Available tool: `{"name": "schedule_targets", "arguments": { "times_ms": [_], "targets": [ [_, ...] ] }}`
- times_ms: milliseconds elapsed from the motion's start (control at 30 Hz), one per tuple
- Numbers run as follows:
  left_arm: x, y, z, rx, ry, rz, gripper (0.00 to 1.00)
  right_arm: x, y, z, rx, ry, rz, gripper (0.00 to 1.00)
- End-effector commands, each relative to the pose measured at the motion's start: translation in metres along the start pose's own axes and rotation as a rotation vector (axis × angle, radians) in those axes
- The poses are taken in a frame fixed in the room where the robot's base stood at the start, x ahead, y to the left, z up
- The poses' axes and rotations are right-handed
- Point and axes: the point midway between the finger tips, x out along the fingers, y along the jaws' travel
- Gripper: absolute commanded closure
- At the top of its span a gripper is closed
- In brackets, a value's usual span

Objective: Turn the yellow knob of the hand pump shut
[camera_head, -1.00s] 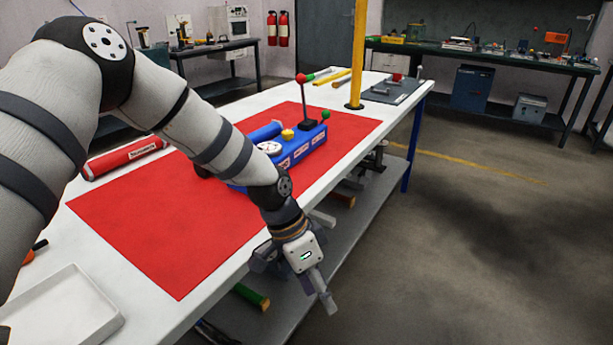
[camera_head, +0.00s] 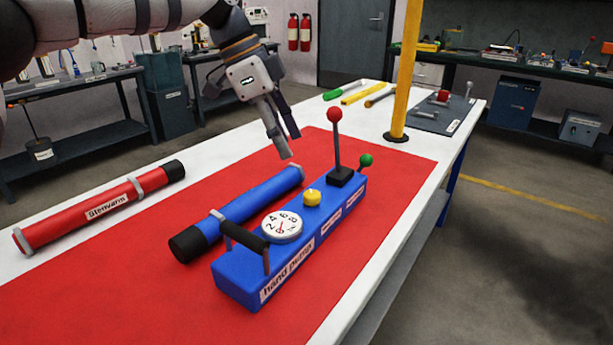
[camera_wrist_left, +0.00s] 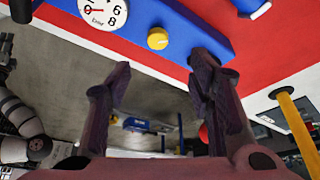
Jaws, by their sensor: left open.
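The hand pump (camera_head: 290,240) is a long blue box on the red mat, labelled "hand pump". Its yellow knob (camera_head: 312,197) sits on top, between the white dial gauge (camera_head: 282,227) and a lever with a red ball (camera_head: 335,114). My left gripper (camera_head: 287,147) is open and empty, above the mat's far part, up and left of the knob and apart from it. In the left wrist view the yellow knob (camera_wrist_left: 157,38) shows above and between the open fingers (camera_wrist_left: 160,85), with the gauge to its left. My right gripper is not in view.
A blue cylinder (camera_head: 240,208) lies beside the pump, and a red cylinder (camera_head: 100,207) lies to the left. A green-tipped lever (camera_head: 365,160) sticks out at the pump's far end. A yellow post (camera_head: 403,75) stands at the back right. The mat's front is clear.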

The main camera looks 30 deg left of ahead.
Motion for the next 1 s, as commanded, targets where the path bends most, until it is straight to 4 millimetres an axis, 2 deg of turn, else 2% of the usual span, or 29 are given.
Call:
{"name": "schedule_targets", "arguments": {
  "times_ms": [33, 200, 400, 533, 767, 800, 1000],
  "targets": [
    [0.015, 0.001, 0.002, -0.001, -0.004, 0.01, 0.52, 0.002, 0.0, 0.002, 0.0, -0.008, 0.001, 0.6],
    [0.061, 0.001, 0.003, -0.002, -0.005, 0.011, 0.52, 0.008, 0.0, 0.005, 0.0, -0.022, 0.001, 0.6],
    [0.1, 0.001, 0.002, -0.002, -0.004, 0.007, 0.52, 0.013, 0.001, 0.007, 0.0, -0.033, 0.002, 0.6],
    [0.109, 0.001, 0.001, -0.001, -0.002, 0.005, 0.52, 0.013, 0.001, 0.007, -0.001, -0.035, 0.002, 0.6],
    [0.11, 0.001, 0.001, -0.001, -0.001, 0.003, 0.52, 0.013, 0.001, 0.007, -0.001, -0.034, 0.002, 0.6],
    [0.11, 0.001, 0.001, -0.001, -0.001, 0.003, 0.54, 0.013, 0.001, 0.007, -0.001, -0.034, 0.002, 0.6],
    [0.11, 0.001, 0.001, -0.001, -0.002, 0.003, 1.0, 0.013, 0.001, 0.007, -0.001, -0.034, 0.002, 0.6]
  ]
}}
